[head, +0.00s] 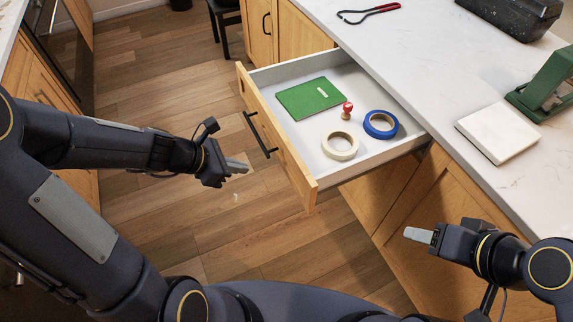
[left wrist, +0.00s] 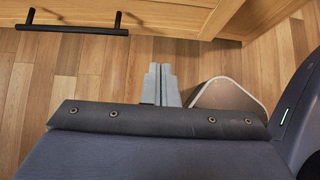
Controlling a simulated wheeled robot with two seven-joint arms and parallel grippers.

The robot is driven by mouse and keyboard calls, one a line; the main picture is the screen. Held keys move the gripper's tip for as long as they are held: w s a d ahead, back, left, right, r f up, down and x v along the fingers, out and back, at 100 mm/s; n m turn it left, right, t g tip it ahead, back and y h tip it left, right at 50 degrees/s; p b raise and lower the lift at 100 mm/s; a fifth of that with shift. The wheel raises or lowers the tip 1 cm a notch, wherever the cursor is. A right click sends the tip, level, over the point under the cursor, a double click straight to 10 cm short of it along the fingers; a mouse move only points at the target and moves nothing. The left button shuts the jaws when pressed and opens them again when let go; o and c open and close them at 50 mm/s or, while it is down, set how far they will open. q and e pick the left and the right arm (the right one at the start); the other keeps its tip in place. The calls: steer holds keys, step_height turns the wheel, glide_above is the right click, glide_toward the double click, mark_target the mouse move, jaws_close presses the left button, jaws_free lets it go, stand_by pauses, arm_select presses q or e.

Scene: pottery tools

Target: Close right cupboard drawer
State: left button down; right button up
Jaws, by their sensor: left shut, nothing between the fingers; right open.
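The right cupboard drawer (head: 300,168) is pulled far out from under the white counter. Its wooden front has a black bar handle (head: 260,135), which also shows at the upper left of the left wrist view (left wrist: 72,29). My left gripper (head: 240,166) is shut and empty, in front of the drawer front and apart from it. Its fingers also show in the left wrist view (left wrist: 160,78), below the drawer front (left wrist: 170,14). My right gripper (head: 416,235) is open and empty, in front of the cupboard doors, to the right of the drawer.
The drawer holds a green book (head: 308,98), a red stamp (head: 347,111), a blue tape roll (head: 380,125) and a cream tape roll (head: 339,146). On the counter are a white block (head: 497,132), a green tool (head: 545,82) and a red-handled loop tool (head: 370,12). Wooden floor (head: 150,230) is clear.

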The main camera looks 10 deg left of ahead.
mark_target(290, 169)
arm_select(q)
steer(key=shift+w+d+r+b+x, duration=0.2)
steer(key=shift+d+r+b+x, duration=0.25)
steer(key=shift+x, duration=1.6)
steer(key=shift+w+d+r+b+x, duration=0.2)
steer(key=shift+b+x, duration=0.4)
steer(key=shift+x, duration=1.45)
steer(key=shift+w+d+r+b+x, duration=0.2)
steer(key=shift+r+b+x, duration=0.25)
steer(key=shift+x, duration=1.65)
steer(key=shift+d, duration=0.1)
